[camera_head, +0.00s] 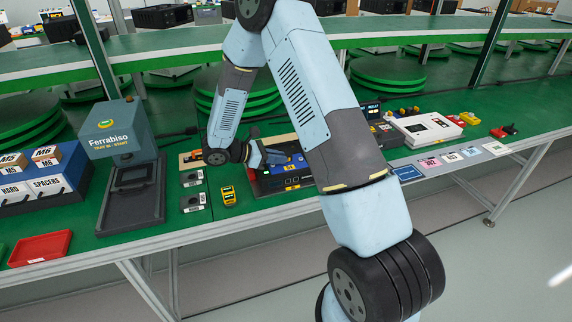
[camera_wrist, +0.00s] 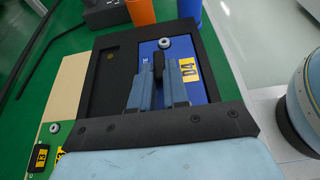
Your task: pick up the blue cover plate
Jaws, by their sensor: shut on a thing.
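The blue cover plate (camera_wrist: 207,88) lies in a black frame (camera_wrist: 100,92) in the wrist view, with a yellow D4 label and a grey round fastener. My gripper (camera_wrist: 158,72) is shut on a dark upright grip on the plate, one finger on each side. The lower part of the plate is hidden by my gripper. In the head view my gripper (camera_head: 276,158) reaches over the dark unit on the bench, and the plate (camera_head: 298,158) shows small beside it. I cannot tell whether the plate is raised from the frame.
In the head view, a Ferrabiso station (camera_head: 120,135) stands left, with a red tray (camera_head: 40,248) nearby. A yellow device (camera_head: 229,196) lies in front of the dark unit. A white box (camera_head: 425,128) stands right. The wrist view shows orange (camera_wrist: 140,12) and blue (camera_wrist: 190,9) cylinders.

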